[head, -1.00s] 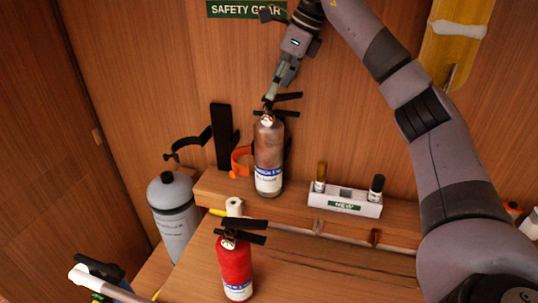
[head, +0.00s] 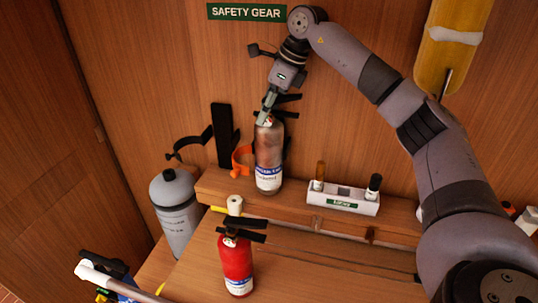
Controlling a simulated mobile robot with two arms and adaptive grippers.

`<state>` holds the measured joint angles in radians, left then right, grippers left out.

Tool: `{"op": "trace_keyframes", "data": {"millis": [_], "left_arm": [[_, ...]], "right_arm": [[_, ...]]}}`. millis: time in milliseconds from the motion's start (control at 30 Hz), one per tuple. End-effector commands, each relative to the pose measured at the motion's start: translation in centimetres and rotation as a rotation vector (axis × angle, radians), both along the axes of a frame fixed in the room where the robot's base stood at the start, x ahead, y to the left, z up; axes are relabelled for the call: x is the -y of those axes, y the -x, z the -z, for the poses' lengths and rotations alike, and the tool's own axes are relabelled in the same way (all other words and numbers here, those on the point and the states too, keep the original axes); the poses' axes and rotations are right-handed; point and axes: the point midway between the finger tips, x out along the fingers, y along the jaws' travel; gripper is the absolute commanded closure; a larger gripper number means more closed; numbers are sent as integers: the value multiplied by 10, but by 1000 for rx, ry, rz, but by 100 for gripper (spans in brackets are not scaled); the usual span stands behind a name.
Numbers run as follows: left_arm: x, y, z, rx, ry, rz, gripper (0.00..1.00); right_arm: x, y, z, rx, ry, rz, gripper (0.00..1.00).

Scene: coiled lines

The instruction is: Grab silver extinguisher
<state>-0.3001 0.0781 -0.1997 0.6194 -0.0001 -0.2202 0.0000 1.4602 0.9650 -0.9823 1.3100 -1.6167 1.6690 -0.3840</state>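The silver extinguisher (head: 269,152) stands upright on the wooden ledge against the wall, with a blue and white label low on its body and a black handle on top. My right gripper (head: 266,112) reaches down from above to the extinguisher's neck, in front of the handle. Its fingers overlap the valve area. I cannot tell whether they are closed on it. My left gripper is not in view.
A red extinguisher (head: 236,263) stands in front on the lower surface. A grey tank (head: 175,214) is at left. A white holder (head: 343,200) with two small bottles sits at right.

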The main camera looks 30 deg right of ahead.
Motion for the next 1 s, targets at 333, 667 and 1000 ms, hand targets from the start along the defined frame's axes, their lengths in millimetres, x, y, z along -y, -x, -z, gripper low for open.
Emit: {"op": "trace_keyframes", "data": {"millis": [333, 667, 1000], "left_arm": [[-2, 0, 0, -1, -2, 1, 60], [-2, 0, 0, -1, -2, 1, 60], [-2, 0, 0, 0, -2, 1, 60]], "right_arm": [[0, 0, 0, 0, 0, 0, 63], [0, 0, 0, -2, 0, -2, 85], [-1, 0, 0, -2, -1, -2, 100]]}}
